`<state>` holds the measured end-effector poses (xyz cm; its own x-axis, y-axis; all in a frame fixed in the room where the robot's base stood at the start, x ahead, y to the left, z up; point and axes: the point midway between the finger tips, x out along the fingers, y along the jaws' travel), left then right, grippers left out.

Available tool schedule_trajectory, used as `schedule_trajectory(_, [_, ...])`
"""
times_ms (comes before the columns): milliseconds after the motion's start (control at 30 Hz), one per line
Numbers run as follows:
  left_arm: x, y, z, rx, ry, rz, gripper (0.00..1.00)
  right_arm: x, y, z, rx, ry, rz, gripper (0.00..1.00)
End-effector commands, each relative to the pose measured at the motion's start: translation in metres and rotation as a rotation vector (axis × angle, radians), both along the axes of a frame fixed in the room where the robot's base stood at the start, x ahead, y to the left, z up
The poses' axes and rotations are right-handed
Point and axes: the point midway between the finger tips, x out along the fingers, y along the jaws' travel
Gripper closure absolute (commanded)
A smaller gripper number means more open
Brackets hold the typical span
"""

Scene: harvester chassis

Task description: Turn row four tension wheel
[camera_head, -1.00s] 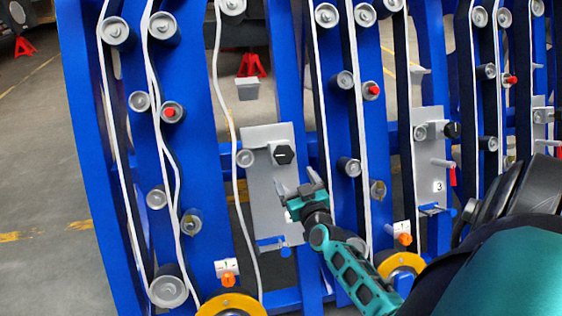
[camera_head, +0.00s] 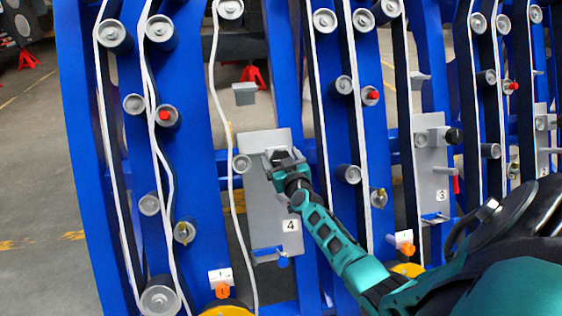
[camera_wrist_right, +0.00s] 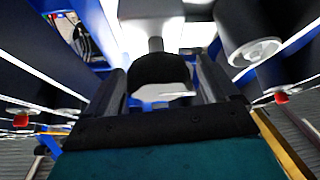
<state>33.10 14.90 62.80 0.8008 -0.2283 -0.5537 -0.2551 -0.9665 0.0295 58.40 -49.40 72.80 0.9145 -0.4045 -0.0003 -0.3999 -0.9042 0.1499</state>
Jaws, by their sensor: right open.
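The row four panel (camera_head: 262,205) is a grey plate with a "4" label, left of centre in the head view. Its black wheel is hidden behind my right gripper (camera_head: 281,158) there. In the right wrist view a black knob (camera_wrist_right: 160,70) on a grey shaft shows between the two dark fingers of my right gripper (camera_wrist_right: 162,84). The fingers are open, one on each side of the knob; I cannot tell whether they touch it. My left gripper is not in view.
A grey roller (camera_head: 241,164) sits at the panel's upper left edge, with a white belt running past. Blue uprights with rollers stand on both sides. The row three panel (camera_head: 432,160) with its black knob (camera_head: 453,136) is to the right. A blue-handled fitting (camera_head: 283,261) is at the panel's foot.

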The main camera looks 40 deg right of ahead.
Motion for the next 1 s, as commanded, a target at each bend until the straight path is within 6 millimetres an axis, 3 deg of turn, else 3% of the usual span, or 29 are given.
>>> schedule_trajectory(133, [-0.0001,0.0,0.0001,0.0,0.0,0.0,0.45,-0.0001,0.0001,0.0003,0.0,0.0,0.0,0.15])
schedule_trajectory(633, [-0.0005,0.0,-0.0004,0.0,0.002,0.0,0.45,-0.0003,0.0003,0.0,0.001,0.0,0.0,0.63])
schedule_trajectory(1000, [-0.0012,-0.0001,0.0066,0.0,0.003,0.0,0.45,-0.0001,0.0008,0.0016,0.048,-0.025,-0.03,0.64])
